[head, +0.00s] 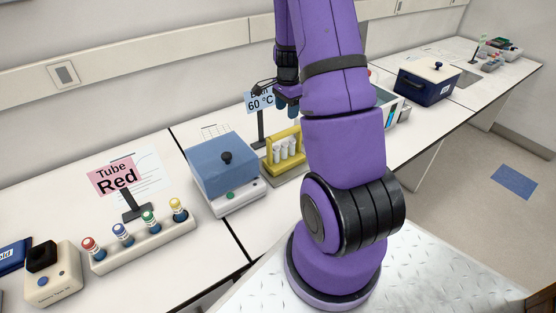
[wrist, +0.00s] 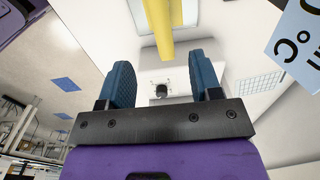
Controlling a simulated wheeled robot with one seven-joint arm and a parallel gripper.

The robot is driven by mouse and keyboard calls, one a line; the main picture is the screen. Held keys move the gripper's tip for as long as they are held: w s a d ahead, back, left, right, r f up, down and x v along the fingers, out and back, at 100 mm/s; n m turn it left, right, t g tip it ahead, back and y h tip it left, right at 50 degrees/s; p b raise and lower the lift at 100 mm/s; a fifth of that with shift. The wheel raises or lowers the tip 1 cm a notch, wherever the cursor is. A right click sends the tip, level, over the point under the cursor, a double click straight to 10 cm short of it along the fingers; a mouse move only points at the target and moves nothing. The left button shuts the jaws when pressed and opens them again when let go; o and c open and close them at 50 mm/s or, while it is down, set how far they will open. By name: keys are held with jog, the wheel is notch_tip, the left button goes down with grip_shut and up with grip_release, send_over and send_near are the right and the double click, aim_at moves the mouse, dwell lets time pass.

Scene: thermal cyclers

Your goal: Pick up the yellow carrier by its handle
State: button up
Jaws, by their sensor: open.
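The yellow carrier (head: 270,158) stands upright on the bench in the head view, just right of the blue-lidded cycler, with several white tubes in it. Its yellow handle bar runs along the top. My gripper (head: 284,108) hangs above the carrier with its blue fingers apart and empty. In the wrist view, a yellow bar (wrist: 163,28), likely the handle, comes down from the top edge to between the two fingertips of my gripper (wrist: 163,66). I cannot tell whether either finger touches it. My arm hides the right side of the carrier in the head view.
The blue-lidded cycler (head: 222,170) stands close on the left. A 60 °C sign (head: 260,103) stands just behind the carrier. A tube rack (head: 145,246) and Tube Red sign (head: 117,176) are further left; a dark blue box (head: 425,88) is at the right.

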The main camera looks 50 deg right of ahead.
aim_at(285, 133)
jog(key=f, duration=1)
jog(key=shift+w+a+f, duration=0.15)
jog(key=shift+a, duration=0.05)
grip_shut()
